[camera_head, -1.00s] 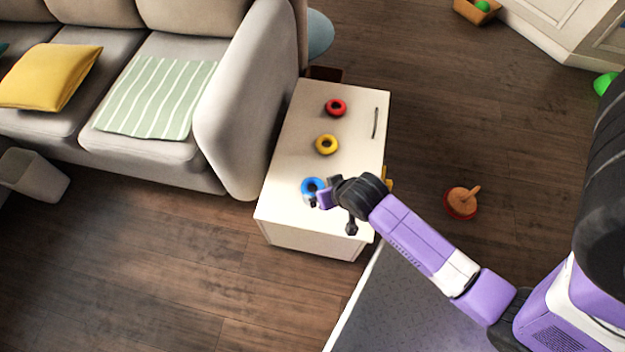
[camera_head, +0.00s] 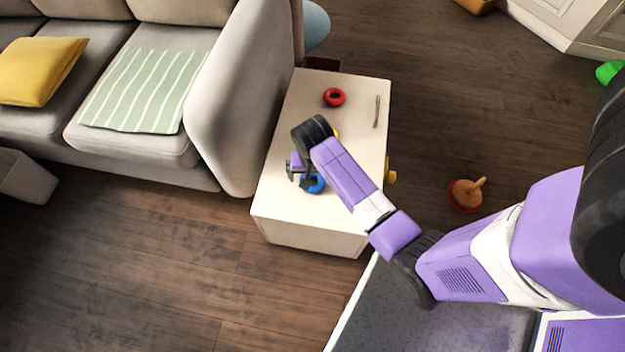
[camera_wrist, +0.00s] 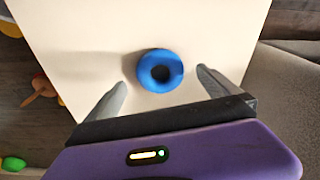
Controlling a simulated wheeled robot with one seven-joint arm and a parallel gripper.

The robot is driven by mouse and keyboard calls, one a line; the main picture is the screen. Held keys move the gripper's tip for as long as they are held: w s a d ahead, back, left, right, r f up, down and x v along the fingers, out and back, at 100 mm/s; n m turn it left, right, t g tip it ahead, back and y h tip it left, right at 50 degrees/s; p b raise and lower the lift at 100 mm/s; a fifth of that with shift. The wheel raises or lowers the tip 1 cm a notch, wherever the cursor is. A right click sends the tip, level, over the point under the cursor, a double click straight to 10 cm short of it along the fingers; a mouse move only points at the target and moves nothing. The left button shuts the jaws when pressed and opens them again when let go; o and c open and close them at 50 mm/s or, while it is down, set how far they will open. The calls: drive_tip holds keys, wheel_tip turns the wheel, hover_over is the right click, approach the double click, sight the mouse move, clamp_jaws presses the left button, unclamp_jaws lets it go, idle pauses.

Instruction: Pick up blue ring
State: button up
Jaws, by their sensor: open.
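The blue ring (camera_head: 313,184) lies flat on the white cabinet top (camera_head: 283,207), near its front end. In the wrist view the blue ring (camera_wrist: 160,71) shows whole, with its dark hole, between and a little beyond the two grey fingertips. My gripper (camera_wrist: 160,79) is open and empty, one finger to each side of the ring with gaps between. In the head view my gripper (camera_head: 303,177) is over the ring's left side, and my arm hides part of the cabinet top.
A red ring (camera_head: 334,97) lies at the cabinet's far end. A yellow ring (camera_head: 336,134) is mostly hidden behind my arm. A grey sofa (camera_head: 215,110) stands close on the left. A wooden toy with a peg (camera_head: 467,194) lies on the floor to the right.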

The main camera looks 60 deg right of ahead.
drive_tip(key=shift+d+f+b, duration=0.15)
drive_tip(key=shift+f+b, duration=0.15)
drive_tip(key=shift+f, duration=1.15)
drive_tip(key=shift+c, duration=0.4)
drive_tip(key=c, duration=1.4)
drive_tip(key=shift+o, duration=0.2)
drive_tip(key=shift+r, duration=0.1)
